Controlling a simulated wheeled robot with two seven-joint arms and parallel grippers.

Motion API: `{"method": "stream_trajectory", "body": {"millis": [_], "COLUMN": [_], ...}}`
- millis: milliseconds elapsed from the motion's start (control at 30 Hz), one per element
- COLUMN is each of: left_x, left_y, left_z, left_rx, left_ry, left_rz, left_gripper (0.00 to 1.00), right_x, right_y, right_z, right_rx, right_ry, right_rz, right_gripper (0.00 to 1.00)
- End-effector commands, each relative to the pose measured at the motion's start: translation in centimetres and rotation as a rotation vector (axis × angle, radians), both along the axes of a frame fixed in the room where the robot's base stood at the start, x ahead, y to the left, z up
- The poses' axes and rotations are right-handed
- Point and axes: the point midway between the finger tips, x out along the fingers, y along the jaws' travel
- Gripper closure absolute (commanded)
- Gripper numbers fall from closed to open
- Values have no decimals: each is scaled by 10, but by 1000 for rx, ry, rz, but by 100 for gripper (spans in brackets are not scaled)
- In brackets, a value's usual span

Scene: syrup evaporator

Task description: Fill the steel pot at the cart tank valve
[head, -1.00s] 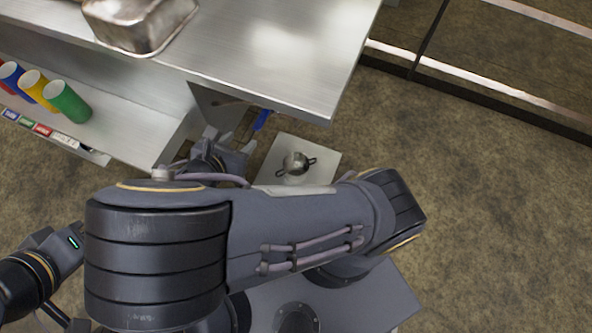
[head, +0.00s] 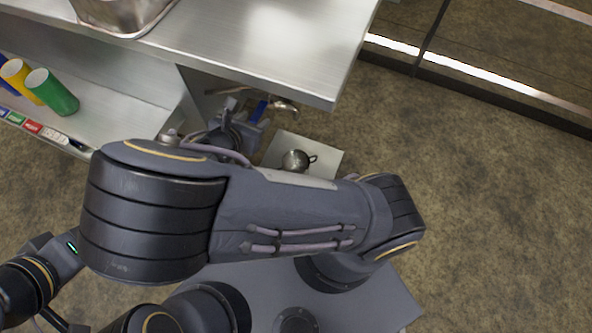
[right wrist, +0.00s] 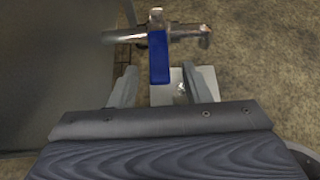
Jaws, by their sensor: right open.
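The steel pot (head: 295,160) is small and round, with a handle showing at its right. It stands on a pale square plate (head: 326,153) below the bench corner, and my right arm covers the plate's near part. The valve has a blue handle (head: 262,108) and a metal pipe (head: 284,106) under the bench edge. My right gripper (head: 256,124) is open beside the blue handle. In the right wrist view the blue handle (right wrist: 158,58) stands between the fingers of the right gripper (right wrist: 165,86), with no clear contact. My left gripper's fingers are not seen.
The steel bench (head: 270,45) overhangs the valve, and a steel pan (head: 122,12) sits on it. Brown floor is clear at right.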

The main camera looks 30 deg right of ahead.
Motion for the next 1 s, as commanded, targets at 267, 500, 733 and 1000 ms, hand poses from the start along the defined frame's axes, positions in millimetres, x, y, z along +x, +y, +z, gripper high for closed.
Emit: {"method": "stream_trajectory", "body": {"millis": [267,500,733,1000], "left_x": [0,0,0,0], "left_y": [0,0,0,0], "left_z": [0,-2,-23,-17], "left_rx": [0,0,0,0], "left_ry": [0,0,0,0], "left_rz": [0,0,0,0], "left_gripper": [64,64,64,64], "right_x": [0,-1,-13,-17], "right_y": [0,-1,-12,-17], "right_z": [0,-1,-4,0], "right_rx": [0,-1,-4,0], "right_ry": [0,-1,0,0], "right_rz": [0,9,176,252], "right_gripper": [81,100,100,100]}}
